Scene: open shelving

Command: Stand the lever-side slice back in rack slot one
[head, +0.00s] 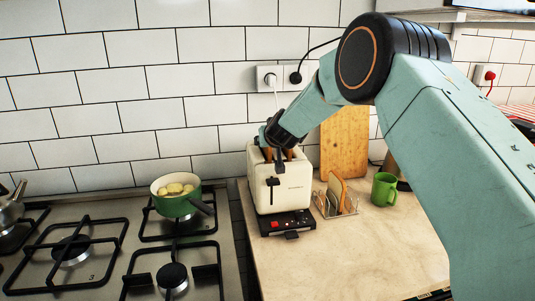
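The cream toaster (293,198) stands on the counter left of the rack, its black lever (272,183) on the front face. Brown bread shows at its top: one piece (267,154) on the left and another (289,154) on the right. My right gripper (272,150) is over the toaster's top, fingers pointing down by the left piece. One dark finger hangs in front of the toaster's upper front; whether the fingers touch or hold bread is unclear. The wire toast rack (322,207) holds a slice (337,190) leaning in it. My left gripper is out of view.
A green mug (384,189) stands right of the rack, near a partly hidden metal vessel. A wooden board (344,140) leans on the tiled wall behind. A green pot (177,205) sits on the hob at left. The front counter is clear.

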